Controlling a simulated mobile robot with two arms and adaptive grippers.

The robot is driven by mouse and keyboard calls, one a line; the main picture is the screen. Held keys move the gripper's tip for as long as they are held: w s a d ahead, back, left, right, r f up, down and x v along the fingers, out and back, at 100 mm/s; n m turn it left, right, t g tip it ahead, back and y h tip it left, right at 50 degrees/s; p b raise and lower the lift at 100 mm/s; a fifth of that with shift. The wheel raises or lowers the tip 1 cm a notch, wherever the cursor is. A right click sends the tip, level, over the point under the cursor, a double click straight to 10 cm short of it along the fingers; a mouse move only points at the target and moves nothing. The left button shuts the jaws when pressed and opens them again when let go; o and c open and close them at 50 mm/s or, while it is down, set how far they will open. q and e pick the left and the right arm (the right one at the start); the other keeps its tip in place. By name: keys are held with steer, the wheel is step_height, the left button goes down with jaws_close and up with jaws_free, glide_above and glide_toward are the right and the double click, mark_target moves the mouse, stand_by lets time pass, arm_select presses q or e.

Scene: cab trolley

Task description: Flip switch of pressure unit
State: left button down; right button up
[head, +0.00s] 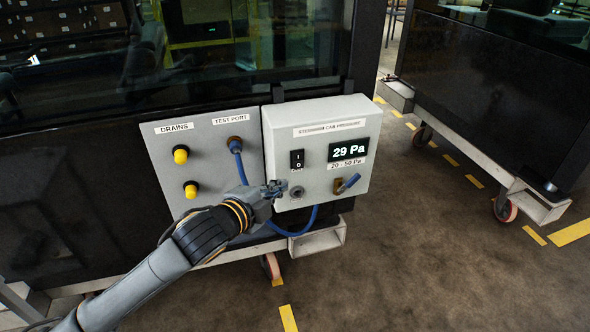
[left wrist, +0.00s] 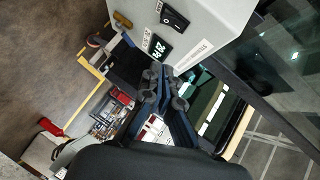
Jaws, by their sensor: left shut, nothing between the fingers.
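The pressure unit (head: 325,183) is a light grey box on the dark cab wall in the head view. Its black rocker switch (head: 297,159), marked I and O, is on the left of its face. I cannot tell which side is pressed in. The display (head: 348,149) reads 29 Pa. My left gripper (head: 275,189) is shut and empty, in front of the box's lower left, below and left of the switch. I cannot tell whether it touches the box. In the left wrist view the box (left wrist: 221,17) is beyond the shut fingers (left wrist: 165,88). My right gripper is not visible.
A grey panel (head: 215,156) left of the box carries two yellow knobs and a test port. A blue hose (head: 313,219) runs from the port under the box to its fitting. A wheeled trolley (head: 490,165) stands at the right, with open floor between.

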arm_select(q)
steer(key=shift+w, duration=0.1)
steer(key=p, duration=0.1)
glide_toward(301, 165)
steer(key=w+d, duration=0.1)
steer(key=d, duration=0.3)
steer(key=w, duration=0.1)
steer(key=w+f, duration=0.1)
steer(key=w+p, duration=0.1)
steer(key=w, duration=0.1)
steer(key=shift+a+f, duration=0.25)
steer(key=shift+a, duration=0.15)
steer(key=shift+w+a+f+m+t+b, duration=0.1)
steer(key=shift+w+f+m+t+b, duration=0.3)
steer(key=shift+b, duration=0.8)
steer(key=shift+s+r+p, duration=0.1)
steer(key=shift+r+p, duration=0.1)
steer(key=shift+p, duration=0.15)
